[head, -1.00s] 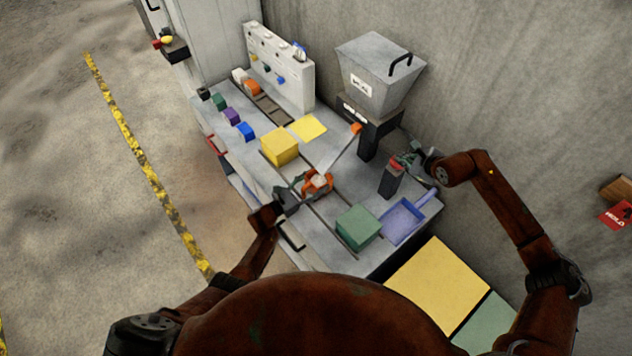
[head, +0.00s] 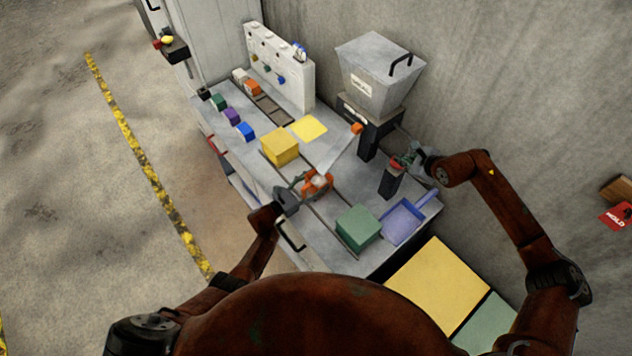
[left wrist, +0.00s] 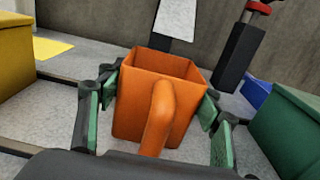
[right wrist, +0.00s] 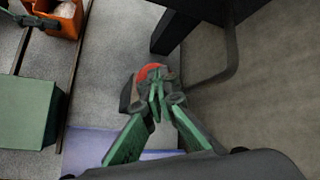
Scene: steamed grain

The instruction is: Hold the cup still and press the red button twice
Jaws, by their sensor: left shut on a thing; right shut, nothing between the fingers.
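The orange cup (left wrist: 145,110) stands upright on the grey worktop below a slanted metal chute (head: 338,150). My left gripper (left wrist: 160,108) is shut on the cup, one green-padded finger on each side of it. The cup and left gripper also show in the head view (head: 318,182). The red button (right wrist: 150,71) sits on top of a dark post (head: 391,183). My right gripper (right wrist: 157,90) is shut and empty, its fingertips over the button and partly hiding it. I cannot tell whether they touch it or whether the button is pressed down.
A grey hopper (head: 378,72) stands behind the chute. A green block (head: 358,228) and a blue tray (head: 402,222) lie right of the cup, and a yellow block (head: 280,146) lies to its left. A wall borders the right arm's side.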

